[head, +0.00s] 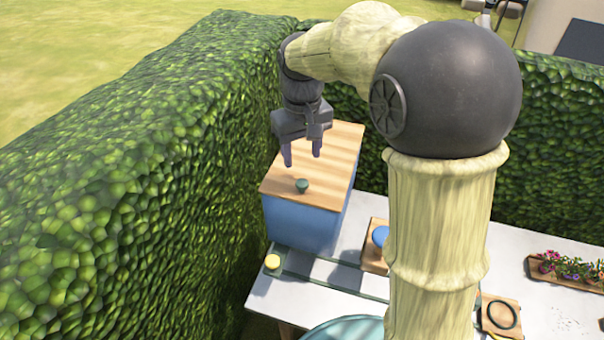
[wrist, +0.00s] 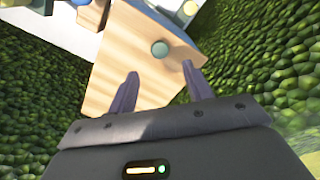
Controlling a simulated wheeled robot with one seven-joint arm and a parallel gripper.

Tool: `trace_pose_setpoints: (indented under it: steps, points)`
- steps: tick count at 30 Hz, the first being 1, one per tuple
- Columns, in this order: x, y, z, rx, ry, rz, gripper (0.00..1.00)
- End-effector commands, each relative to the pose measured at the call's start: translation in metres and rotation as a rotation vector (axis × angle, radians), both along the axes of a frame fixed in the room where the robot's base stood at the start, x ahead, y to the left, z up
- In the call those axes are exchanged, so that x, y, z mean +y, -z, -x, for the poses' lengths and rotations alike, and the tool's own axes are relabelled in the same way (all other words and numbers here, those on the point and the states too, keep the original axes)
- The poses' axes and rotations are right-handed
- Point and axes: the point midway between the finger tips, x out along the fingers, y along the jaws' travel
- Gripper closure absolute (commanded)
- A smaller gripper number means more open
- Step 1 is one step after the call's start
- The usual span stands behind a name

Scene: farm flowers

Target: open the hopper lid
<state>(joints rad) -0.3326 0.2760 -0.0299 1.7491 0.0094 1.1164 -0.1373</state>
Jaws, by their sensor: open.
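The hopper is a blue box (head: 297,222) with a flat wooden lid (head: 338,150) lying closed on top. It stands at the left end of the white table in the head view. A small dark green knob (head: 302,185) sits on the lid close to its near edge. In the wrist view the lid (wrist: 130,65) fills the middle and the round knob (wrist: 160,48) shows beyond the fingertips. My gripper (head: 302,160) is open and empty, pointing down above the lid, a little behind the knob. It appears apart from the knob.
A tall green hedge (head: 150,130) runs close along the hopper's left side and another stands behind. The white table (head: 340,293) holds a yellow knob (head: 272,261), a blue round thing (head: 381,236) on a wooden block, and a flower planter (head: 565,268). My arm hides part of the table.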

Motion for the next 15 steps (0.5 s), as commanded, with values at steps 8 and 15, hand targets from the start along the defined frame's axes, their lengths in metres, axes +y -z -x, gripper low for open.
trace_pose_setpoints:
  steps: [8, 15]
  points:
    - [0.000, 0.048, 0.001, 0.006, 0.001, 0.002, 0.50]
    - [0.000, 0.078, 0.000, 0.002, 0.000, 0.001, 0.50]
